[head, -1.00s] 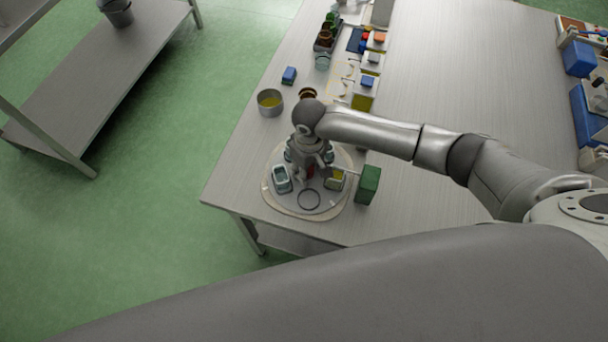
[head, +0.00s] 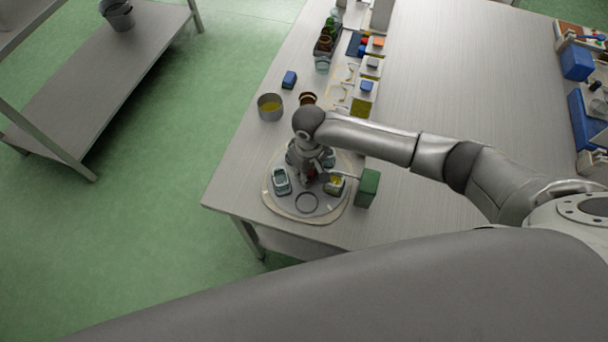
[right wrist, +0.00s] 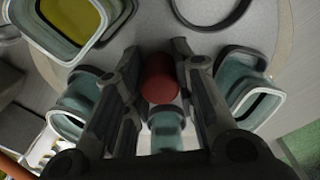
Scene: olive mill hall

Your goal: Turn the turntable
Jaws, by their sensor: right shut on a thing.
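The round grey turntable (head: 290,207) lies near the table's front left corner; its surface also shows in the right wrist view (right wrist: 280,40). My right gripper (head: 311,172) reaches down over its middle. In the right wrist view the gripper's fingers (right wrist: 161,66) are shut on a red knob (right wrist: 160,82). Around it on the turntable stand several glass dishes, one at the left (head: 281,181) and one with yellow content (head: 335,185) at the right. A dark ring (head: 306,203) lies flat near the front. The left gripper is out of view.
A green block (head: 367,188) stands close to the turntable's right side. A metal pot (head: 270,106) with yellow content and a blue block (head: 289,79) stand behind. Several small containers line the table farther back.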

